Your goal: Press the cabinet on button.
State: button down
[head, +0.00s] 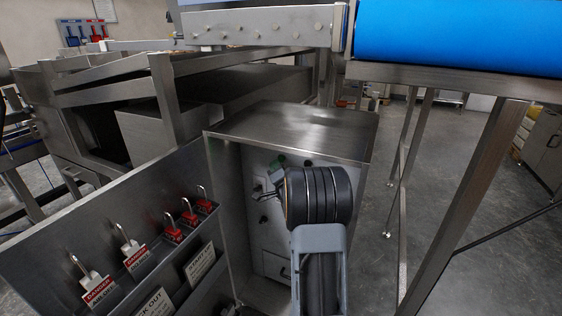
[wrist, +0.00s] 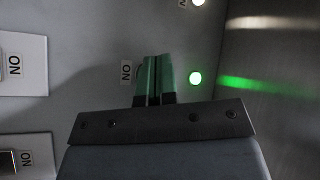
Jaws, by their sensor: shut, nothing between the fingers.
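The open metal cabinet (head: 300,125) stands in the middle of the head view. My gripper (head: 274,172) reaches inside it at its back panel, partly hidden by my arm. In the wrist view, the green fingers of my gripper (wrist: 153,72) are shut together with nothing between them. Their tips are at the panel beside a sideways "ON" label (wrist: 126,71). A lit green light (wrist: 195,78) is just right of the fingers. Any button beside that label is hidden behind the fingers, and I cannot tell whether they touch it.
The cabinet door (head: 60,225) stands open at left, with several padlocks and red tags. More "ON" labels (wrist: 14,65) are at left in the wrist view. The cabinet side wall (wrist: 275,70) is close on the right. A blue conveyor (head: 460,38) is above right.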

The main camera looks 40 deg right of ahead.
jog(key=shift+a, duration=0.1)
jog(key=shift+s+a+b, duration=0.25)
jog(key=shift+s+a, duration=0.15)
jog(key=shift+a, duration=0.3)
jog(key=shift+s+a+b, duration=0.25)
jog(key=shift+s+a, duration=0.1)
jog(key=shift+a, duration=0.4)
jog(key=shift+s+a+b, duration=0.25)
jog(key=shift+s+a, duration=0.15)
jog(key=shift+a, duration=0.3)
notch_tip(320, 180, down, 10)
jog(key=s+n+g, duration=0.3)
jog(key=n+g, duration=0.1)
jog(key=g, duration=0.3)
jog(key=s+a+r+n+g+y+p, duration=0.1)
jog(key=s+a+n+g+y+p, duration=0.1)
jog(key=s+a+g+p, duration=0.25)
jog(key=s+a+r+n+g+y+p, duration=0.2)
jog(key=s+a+r+n+p, duration=0.2)
jog(key=s+a+r+p, duration=0.4)
jog(key=s+a+r+n+g+y+p, duration=0.2)
jog(key=s+a+r+n+p, duration=0.3)
jog(key=s+a+r+p, duration=0.3)
jog(key=a+r, duration=0.4)
jog(key=r, duration=0.4)
jog(key=shift+s+a, duration=0.3)
jog(key=shift+a, duration=0.05)
